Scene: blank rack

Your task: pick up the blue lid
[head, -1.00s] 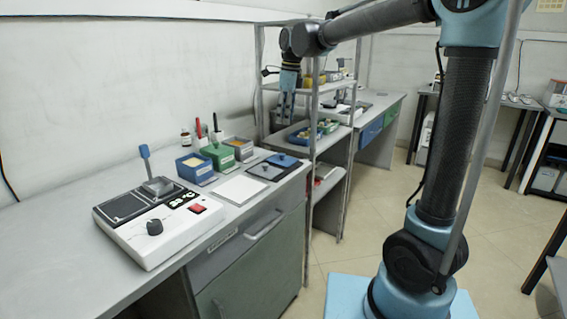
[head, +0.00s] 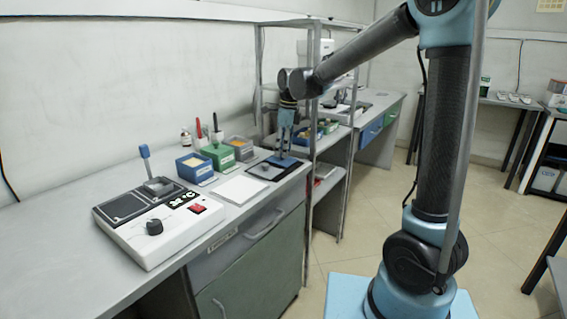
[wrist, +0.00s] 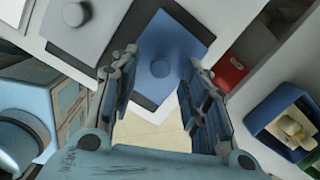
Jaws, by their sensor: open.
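The blue lid (head: 290,163) lies flat on a dark pad near the right end of the bench. In the wrist view the blue lid (wrist: 180,42) shows as a flat plate with a round knob (wrist: 161,68). My gripper (head: 281,153) points down just over the lid in the head view and partly hides it. In the wrist view my gripper (wrist: 160,62) is open and empty, with the knob in the gap between its fingers. I cannot tell how much height separates the fingertips from the lid.
A dark plate (head: 264,171) lies left of the lid, then a white square plate (head: 240,190). Blue (head: 194,167), green (head: 218,157) and grey (head: 239,148) boxes stand behind. A shelf post (head: 312,90) rises close on the right. A red box (wrist: 230,72) shows in the wrist view.

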